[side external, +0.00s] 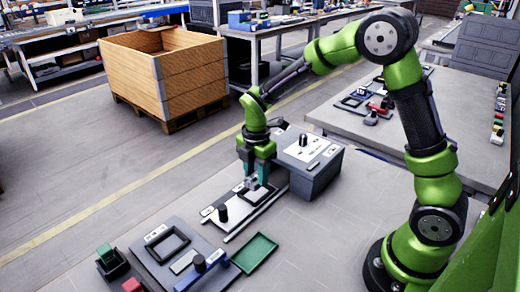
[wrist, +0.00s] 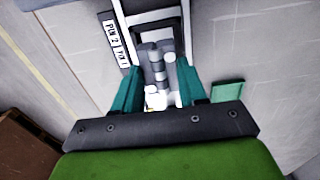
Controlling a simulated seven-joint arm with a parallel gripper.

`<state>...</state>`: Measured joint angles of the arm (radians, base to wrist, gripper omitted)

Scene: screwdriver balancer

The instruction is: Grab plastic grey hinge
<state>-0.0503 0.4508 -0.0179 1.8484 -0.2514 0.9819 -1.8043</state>
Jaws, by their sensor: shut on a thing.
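The grey hinge (wrist: 157,66) shows in the wrist view as a small piece with rounded grey barrels, between my two teal fingers. In the side view a small light grey part of it (side external: 251,183) shows at the fingertips. My gripper (side external: 256,180) points down over the fixture with the white strips and is shut on the hinge. The wrist view also shows my gripper (wrist: 152,64), with a finger on each side of the hinge. I cannot tell whether the hinge still touches the fixture below.
A grey control box (side external: 312,160) stands close right of my gripper. A black knob (side external: 223,213) stands upright on the fixture's left. A green tray (side external: 255,252), a blue-handled tool (side external: 203,270) and a grey plate with a black frame lie nearer the camera. The tabletop at centre right is clear.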

